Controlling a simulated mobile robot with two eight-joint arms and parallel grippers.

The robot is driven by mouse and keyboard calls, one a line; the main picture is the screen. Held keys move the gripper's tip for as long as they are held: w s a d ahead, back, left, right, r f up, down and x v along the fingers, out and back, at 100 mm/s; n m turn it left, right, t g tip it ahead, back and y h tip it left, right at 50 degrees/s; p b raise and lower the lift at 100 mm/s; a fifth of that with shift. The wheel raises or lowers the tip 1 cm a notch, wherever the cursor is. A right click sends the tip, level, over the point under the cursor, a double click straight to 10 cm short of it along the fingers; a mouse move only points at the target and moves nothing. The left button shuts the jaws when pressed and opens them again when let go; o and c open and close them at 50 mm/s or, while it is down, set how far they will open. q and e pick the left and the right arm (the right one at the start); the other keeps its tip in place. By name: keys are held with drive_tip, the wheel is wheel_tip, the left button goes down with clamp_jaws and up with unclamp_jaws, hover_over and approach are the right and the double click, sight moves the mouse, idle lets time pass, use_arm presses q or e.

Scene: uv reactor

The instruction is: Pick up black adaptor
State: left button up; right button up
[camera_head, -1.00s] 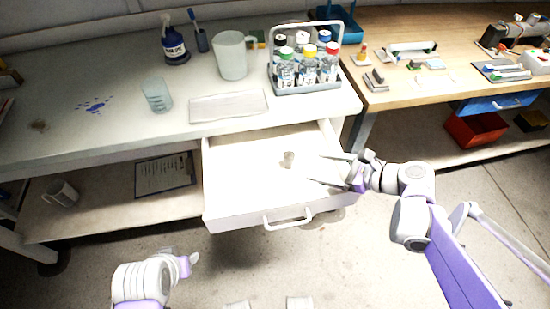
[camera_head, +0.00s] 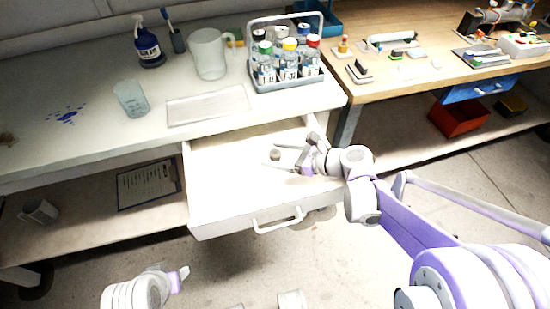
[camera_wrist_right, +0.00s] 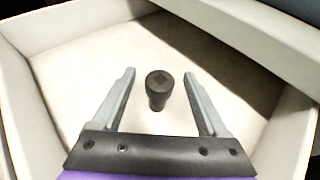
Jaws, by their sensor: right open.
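The black adaptor (camera_wrist_right: 158,88) is a small dark cylinder with a wider top bearing a square mark. It stands upright in the open white drawer (camera_head: 225,205). It also shows in the head view (camera_head: 275,155). My right gripper (camera_wrist_right: 160,80) is open, its two grey fingers on either side of the adaptor with gaps to both. In the head view the right gripper (camera_head: 279,157) reaches into the drawer from the right. My left gripper (camera_head: 184,278) is at the bottom left, away from the drawer; its jaw state is unclear.
The drawer walls enclose the adaptor, and the drawer floor around it is bare. The white bench (camera_head: 90,85) above holds a bottle rack (camera_head: 290,84), a pitcher (camera_head: 209,55), a beaker (camera_head: 131,98) and a flat tray (camera_head: 207,105). A wooden table (camera_head: 390,90) stands right.

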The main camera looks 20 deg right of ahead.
drive_tip(key=shift+w+a+f, duration=0.1)
drive_tip(key=shift+w+a, duration=0.05)
clamp_jaws()
idle(0.4)
